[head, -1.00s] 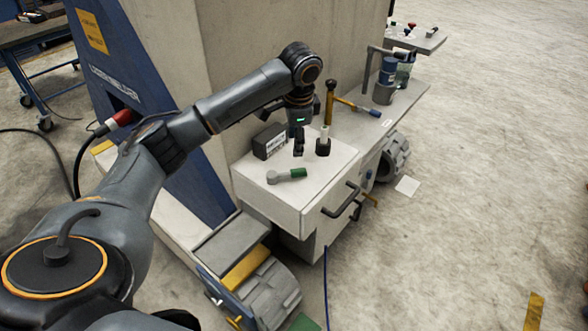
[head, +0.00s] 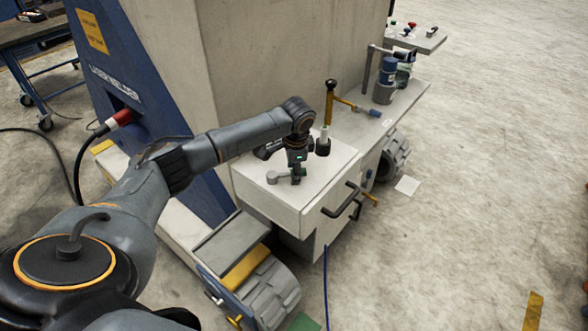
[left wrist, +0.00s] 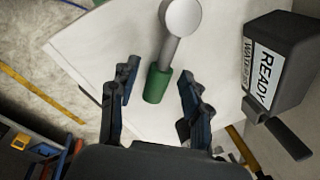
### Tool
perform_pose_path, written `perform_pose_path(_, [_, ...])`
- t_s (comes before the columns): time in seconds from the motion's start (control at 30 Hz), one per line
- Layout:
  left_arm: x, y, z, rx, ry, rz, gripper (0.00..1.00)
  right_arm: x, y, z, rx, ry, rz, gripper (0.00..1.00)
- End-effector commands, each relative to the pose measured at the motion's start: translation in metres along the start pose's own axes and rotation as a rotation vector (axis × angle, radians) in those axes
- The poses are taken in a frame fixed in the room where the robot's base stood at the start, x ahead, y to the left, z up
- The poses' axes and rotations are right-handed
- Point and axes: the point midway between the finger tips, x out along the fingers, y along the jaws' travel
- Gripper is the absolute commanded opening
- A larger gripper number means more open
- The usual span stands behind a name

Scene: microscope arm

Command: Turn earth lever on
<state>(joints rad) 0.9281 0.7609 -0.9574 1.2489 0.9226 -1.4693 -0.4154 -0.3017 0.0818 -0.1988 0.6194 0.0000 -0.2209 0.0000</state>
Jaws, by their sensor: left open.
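The lever, with a round grey pivot, grey shaft and green grip, lies on the white cabinet top. It shows in the left wrist view (left wrist: 157,84), with the green grip toward me. In the head view its grey end (head: 274,178) shows, and the green grip is mostly hidden by my gripper. My left gripper (head: 297,178) points down over the grip. In the left wrist view, its open fingers (left wrist: 159,80) are on both sides of the green grip, with gaps on each side. I cannot tell the height between fingertips and grip. My right gripper is not in view.
A black box labelled READY (left wrist: 281,60) stands beside the lever, partly hidden by my arm in the head view. A dark post with a pale top (head: 323,142) and a yellow-handled lever (head: 330,105) stand behind. A drawer handle (head: 340,201) juts from the front.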

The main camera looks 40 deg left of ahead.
Motion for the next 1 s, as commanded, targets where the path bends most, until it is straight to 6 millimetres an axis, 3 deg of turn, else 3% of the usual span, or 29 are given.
perform_pose_path(0.1, [0.0,0.0,0.0,0.0,0.0,0.0,0.48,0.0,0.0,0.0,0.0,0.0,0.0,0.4])
perform_pose_path(0.13, [0.0,0.0,0.0,0.0,0.0,0.0,0.43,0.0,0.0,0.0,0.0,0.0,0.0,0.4])
perform_pose_path(0.3, [0.0,0.0,0.0,0.0,0.0,0.001,0.09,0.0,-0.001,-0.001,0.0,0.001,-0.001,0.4])
perform_pose_path(0.37, [0.0,0.0,0.0,0.0,0.0,0.001,0.0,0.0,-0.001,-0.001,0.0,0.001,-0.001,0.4])
perform_pose_path(0.73, [-0.002,0.001,0.0,0.016,0.004,0.001,0.0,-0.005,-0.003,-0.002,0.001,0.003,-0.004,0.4])
perform_pose_path(1.0, [-0.007,0.009,0.002,0.138,0.026,0.004,0.0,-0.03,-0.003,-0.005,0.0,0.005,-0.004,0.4])
